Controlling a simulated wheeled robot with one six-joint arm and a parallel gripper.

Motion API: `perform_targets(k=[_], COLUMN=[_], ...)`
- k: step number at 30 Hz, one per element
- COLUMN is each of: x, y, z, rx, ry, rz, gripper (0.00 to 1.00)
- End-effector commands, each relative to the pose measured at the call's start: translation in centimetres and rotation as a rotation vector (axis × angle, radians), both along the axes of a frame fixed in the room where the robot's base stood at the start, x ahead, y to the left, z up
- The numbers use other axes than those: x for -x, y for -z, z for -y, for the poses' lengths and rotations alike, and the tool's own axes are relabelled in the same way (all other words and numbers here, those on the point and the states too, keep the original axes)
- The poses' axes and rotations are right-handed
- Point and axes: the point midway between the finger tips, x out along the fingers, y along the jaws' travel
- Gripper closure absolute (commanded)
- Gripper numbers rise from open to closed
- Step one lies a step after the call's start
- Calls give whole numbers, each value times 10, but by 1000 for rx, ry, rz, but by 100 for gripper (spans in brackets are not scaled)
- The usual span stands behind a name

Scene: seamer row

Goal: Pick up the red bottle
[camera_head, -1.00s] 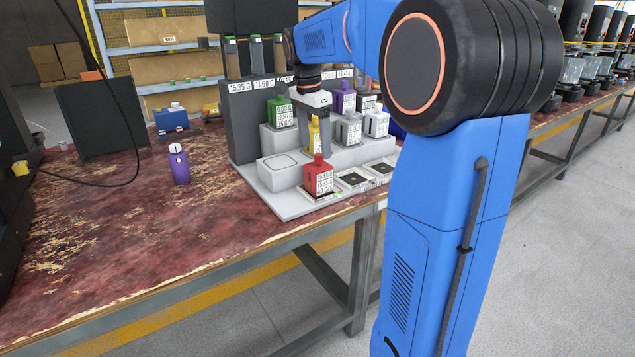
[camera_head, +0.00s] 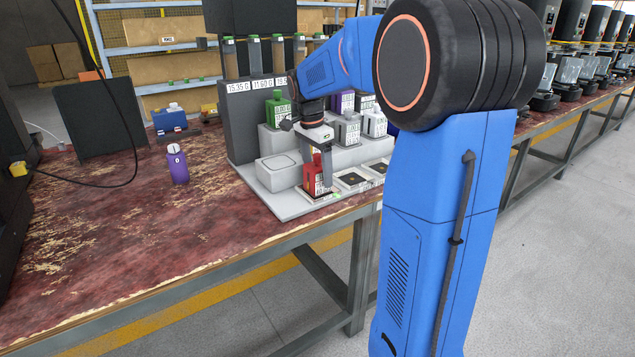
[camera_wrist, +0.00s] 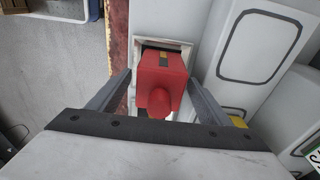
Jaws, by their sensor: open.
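The red bottle (camera_head: 311,177) stands upright in the front row of the grey stepped rack (camera_head: 279,196), partly hidden by my gripper in the head view. My gripper (camera_head: 327,181) points down at it. In the wrist view the red bottle (camera_wrist: 163,80) lies between the two fingers of my gripper (camera_wrist: 160,90). The fingers are apart, one on each side of the bottle, with gaps visible.
A green bottle (camera_head: 278,110) and grey and white bottles (camera_head: 348,130) stand on higher steps behind. Empty square slots (camera_head: 351,178) lie right of the red bottle. A purple bottle (camera_head: 177,163) stands alone on the worn red table (camera_head: 130,240), with free room around it.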

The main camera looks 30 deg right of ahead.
Motion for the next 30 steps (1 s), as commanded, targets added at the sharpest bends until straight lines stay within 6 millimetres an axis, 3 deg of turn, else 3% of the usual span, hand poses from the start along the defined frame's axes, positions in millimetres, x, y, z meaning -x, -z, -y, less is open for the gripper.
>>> perform_targets(k=[3,5,9,12,20,30], x=[0,0,0,0,-1,-1], y=[0,0,-1,-1,-6,-62], z=[0,0,0,0,0,0], rx=[0,0,0,0,1,1], ry=[0,0,0,0,1,1], rz=[0,0,0,1,2,3], gripper=[28,40,74,81,81,81])
